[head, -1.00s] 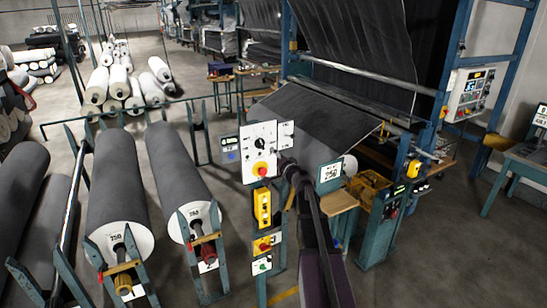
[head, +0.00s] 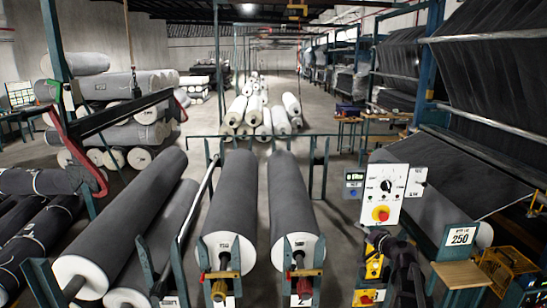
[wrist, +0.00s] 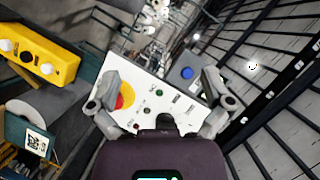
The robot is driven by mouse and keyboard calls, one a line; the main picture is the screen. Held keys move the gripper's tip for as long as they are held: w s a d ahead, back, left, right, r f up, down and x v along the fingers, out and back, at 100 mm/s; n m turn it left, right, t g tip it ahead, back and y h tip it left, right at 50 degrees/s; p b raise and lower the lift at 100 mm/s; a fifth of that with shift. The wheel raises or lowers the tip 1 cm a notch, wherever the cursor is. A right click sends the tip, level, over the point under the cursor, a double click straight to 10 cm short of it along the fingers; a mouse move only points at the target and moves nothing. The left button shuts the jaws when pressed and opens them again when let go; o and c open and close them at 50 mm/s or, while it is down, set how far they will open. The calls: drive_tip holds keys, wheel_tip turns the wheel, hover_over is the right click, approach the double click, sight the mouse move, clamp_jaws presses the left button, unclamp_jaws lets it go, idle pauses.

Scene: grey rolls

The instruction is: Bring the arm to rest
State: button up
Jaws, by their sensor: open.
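My gripper (head: 378,238) shows at lower right in the head view, in front of and just below a white control panel (head: 372,200). The panel has a black dial (head: 386,186) and a red knob on yellow (head: 381,213). In the wrist view my gripper (wrist: 158,92) has its two fingers spread wide, with nothing held between them. The white panel (wrist: 150,85) shows beyond and between the fingers, with a red and yellow knob (wrist: 125,96) partly behind the left finger. Whether anything touches the panel cannot be told.
A yellow button box (wrist: 38,55) is at left in the wrist view. Large grey rolls (head: 232,190) lie on stands (head: 220,285) at centre and left. A fabric machine (head: 430,170) and a sign reading 250 (head: 460,236) are at right. Floor is open at the back (head: 320,110).

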drive_tip(key=s+a+f+n+g+b, duration=0.35)
drive_tip(key=s+a+f, duration=0.2)
drive_tip(key=f, duration=0.25)
drive_tip(key=s+a+f+n+g+b, duration=0.25)
drive_tip(key=s+a+f+g, duration=0.2)
drive_tip(key=a+f, duration=0.35)
drive_tip(key=s+f+n+g+h+b, duration=0.1)
drive_tip(key=s+f+g+h+b, duration=0.4)
drive_tip(key=s+f, duration=0.8)
drive_tip(key=s+g+b, duration=0.1)
drive_tip(key=s+b, duration=0.2)
drive_tip(key=shift+s+a+f, duration=0.15)
drive_tip(key=shift+s+a, duration=0.1)
drive_tip(key=shift+s, duration=0.15)
